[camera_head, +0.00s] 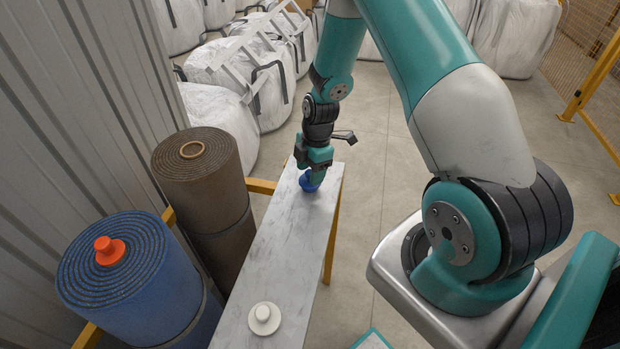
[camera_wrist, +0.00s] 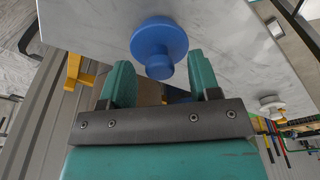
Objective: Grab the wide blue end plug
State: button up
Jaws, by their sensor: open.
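The wide blue end plug (camera_head: 310,183) stands near the far end of the narrow marbled bench (camera_head: 262,255). In the wrist view the blue plug (camera_wrist: 159,43) shows its broad disc against the bench top and its narrower knob towards me. My gripper (camera_head: 316,172) is just above the plug and hides part of it. In the wrist view my gripper (camera_wrist: 162,82) is open. Its two green fingers are spread to either side of the line to the knob, with the knob at or just beyond the tips. I cannot tell whether they touch it.
A white plug (camera_head: 264,317) sits at the near end of the bench. Left of the bench stand a blue roll (camera_head: 140,285) with an orange plug (camera_head: 109,250) in its top and a brown roll (camera_head: 212,205). White bulk bags (camera_head: 245,75) stand behind. Open floor lies to the right.

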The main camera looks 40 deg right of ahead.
jog(key=shift+f, duration=0.55)
jog(key=c, duration=1)
jog(key=shift+r, duration=0.15)
